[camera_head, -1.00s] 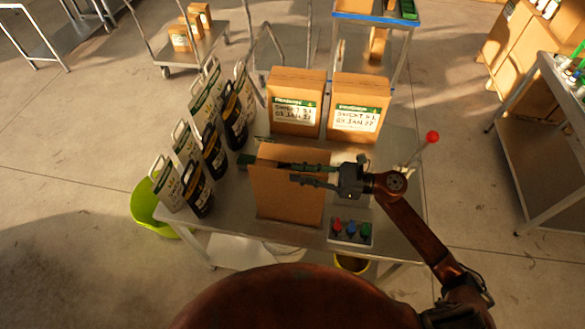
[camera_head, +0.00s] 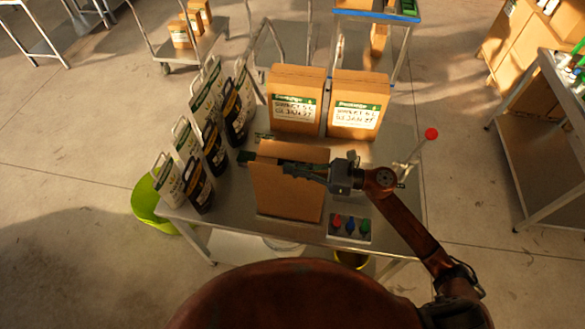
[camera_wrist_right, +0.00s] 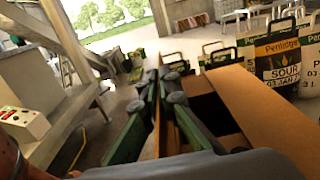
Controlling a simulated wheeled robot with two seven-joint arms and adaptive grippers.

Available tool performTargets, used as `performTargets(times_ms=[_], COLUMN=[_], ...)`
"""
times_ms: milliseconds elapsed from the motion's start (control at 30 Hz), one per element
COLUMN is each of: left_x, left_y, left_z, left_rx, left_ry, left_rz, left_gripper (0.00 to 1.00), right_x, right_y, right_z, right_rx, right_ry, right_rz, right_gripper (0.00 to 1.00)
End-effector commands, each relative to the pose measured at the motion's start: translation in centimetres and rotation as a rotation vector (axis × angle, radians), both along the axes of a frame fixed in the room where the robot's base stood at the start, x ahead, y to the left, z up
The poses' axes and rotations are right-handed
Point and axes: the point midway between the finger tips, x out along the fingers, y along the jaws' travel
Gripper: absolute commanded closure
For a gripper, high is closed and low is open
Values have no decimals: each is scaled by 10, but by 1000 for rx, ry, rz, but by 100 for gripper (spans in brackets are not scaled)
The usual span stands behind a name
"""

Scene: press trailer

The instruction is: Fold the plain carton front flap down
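The plain carton (camera_head: 287,195) stands upright on the metal table, brown and without a label. In the right wrist view its top is open, with a dark inside and a wide brown flap (camera_wrist_right: 262,105) on the right. A thin brown panel, the front flap, stands nearly edge-on between my right fingers. My right gripper (camera_head: 286,168) reaches in from the right at the carton's top front edge. In the right wrist view its fingers (camera_wrist_right: 161,92) lie close on either side of the panel and appear shut on it. My left gripper is out of view.
Two labelled cartons (camera_head: 296,98) (camera_head: 358,105) stand behind. Several labelled bags (camera_head: 205,140) line the table's left side. A button box (camera_head: 350,227) sits at the front right, near a red-knobbed lever (camera_head: 431,134). A green tub (camera_head: 148,203) is on the floor at left.

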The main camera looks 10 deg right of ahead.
Motion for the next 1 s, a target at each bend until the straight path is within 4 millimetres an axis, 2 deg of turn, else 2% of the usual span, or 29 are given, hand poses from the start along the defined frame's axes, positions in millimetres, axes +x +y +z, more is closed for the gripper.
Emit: performTargets(times_ms=[467, 1000], left_x=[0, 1], left_y=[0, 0], left_z=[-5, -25], left_rx=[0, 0], left_ry=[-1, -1], left_rz=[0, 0], left_gripper=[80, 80], right_x=[3, 25], right_y=[-1, -9], right_z=[-1, -7], right_rx=[17, 132], right_ry=[51, 406], right_rz=[0, -1], right_gripper=[100, 100])
